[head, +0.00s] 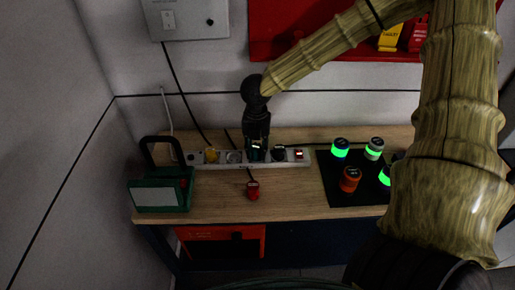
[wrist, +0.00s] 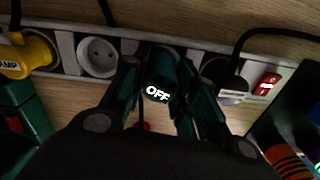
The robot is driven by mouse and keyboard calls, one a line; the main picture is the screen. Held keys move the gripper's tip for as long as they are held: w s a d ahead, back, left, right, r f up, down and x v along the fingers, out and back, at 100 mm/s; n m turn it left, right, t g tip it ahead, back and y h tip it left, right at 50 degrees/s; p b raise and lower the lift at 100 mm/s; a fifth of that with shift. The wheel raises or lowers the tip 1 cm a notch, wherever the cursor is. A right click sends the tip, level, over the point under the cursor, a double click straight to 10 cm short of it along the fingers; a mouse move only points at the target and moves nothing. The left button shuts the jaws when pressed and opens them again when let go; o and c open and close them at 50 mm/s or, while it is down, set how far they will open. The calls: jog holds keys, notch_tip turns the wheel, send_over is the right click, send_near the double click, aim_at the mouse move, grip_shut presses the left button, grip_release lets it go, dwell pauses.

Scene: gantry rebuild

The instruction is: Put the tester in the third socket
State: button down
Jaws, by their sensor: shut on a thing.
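The tester (wrist: 160,72) is a dark green body with a lit "OFF" label in the wrist view. My gripper (wrist: 158,90) is shut on it, a finger on each side. In the head view my gripper (head: 256,142) points down over the white power strip (head: 180,158). The tester is at the third position from the left, between the empty second socket (wrist: 98,57) and a black plug (wrist: 225,75) in the fourth. The third socket's face is hidden behind the tester and fingers. I cannot tell whether the tester is fully seated.
A yellow plug (wrist: 25,55) fills the first socket; a red lit switch (wrist: 267,84) ends the strip. A green lamp (head: 160,190) stands left, a red item (head: 253,189) lies in front. Several cylinders, including an orange one (head: 350,179), stand on a black mat (head: 333,188) right.

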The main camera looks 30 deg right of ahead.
aim_at(257, 146)
jog(key=shift+f, duration=0.4)
jog(key=c, duration=1.4)
grip_release()
jog(key=shift+r, duration=0.1)
jog(key=shift+r+p, duration=4.9)
jog(key=shift+r, duration=0.55)
